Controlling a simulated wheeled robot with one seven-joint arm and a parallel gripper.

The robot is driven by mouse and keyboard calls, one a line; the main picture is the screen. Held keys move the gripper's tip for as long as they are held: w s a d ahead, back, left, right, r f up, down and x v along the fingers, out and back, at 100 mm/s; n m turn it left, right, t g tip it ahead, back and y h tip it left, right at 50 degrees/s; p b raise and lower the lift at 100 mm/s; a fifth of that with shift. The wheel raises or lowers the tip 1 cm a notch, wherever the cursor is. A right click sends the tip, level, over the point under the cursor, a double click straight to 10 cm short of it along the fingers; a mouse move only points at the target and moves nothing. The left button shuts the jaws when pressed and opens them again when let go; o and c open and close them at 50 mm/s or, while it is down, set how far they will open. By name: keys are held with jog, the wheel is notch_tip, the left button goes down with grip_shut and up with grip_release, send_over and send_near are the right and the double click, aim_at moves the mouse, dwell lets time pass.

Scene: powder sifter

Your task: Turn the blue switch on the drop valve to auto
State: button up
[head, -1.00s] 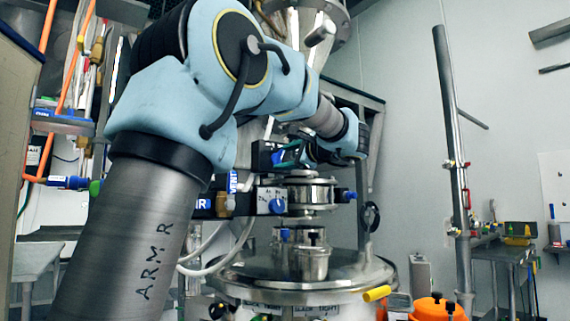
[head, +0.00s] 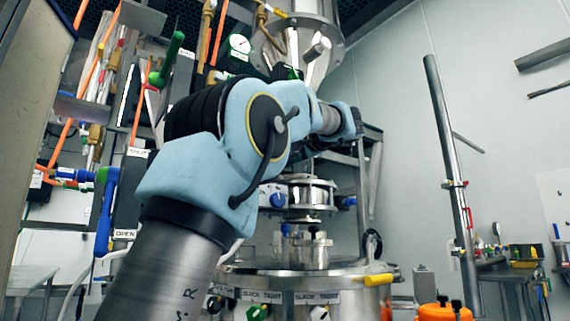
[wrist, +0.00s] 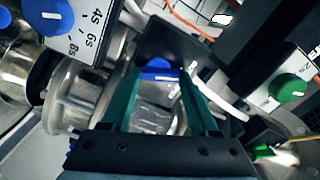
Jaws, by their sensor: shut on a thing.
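In the wrist view my gripper (wrist: 158,72) has its two green fingers on either side of a blue switch (wrist: 157,75), which sits against a dark panel (wrist: 165,42). The fingers are shut on it. Part of the switch is hidden, and I cannot read its setting or any auto mark. In the head view my gripper is mostly hidden behind my own arm, high by the hopper. The switch is hidden there too.
A blue dial (wrist: 48,14) marked in seconds is at the wrist view's upper left. A green knob (wrist: 287,88) on a pale box is at right. In the head view a steel valve body (head: 312,195) stands above the vessel lid (head: 345,270). White hoses run close by.

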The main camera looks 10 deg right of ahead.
jog(key=shift+f+n+b, duration=0.1)
jog(key=shift+n+b, duration=0.3)
jog(key=shift+n, duration=0.2)
jog(key=o, duration=1.4)
jog(key=b+v, duration=0.1)
jog(key=v, duration=0.9)
jog(key=shift+s+d, duration=0.2)
jog(key=shift+s, duration=0.1)
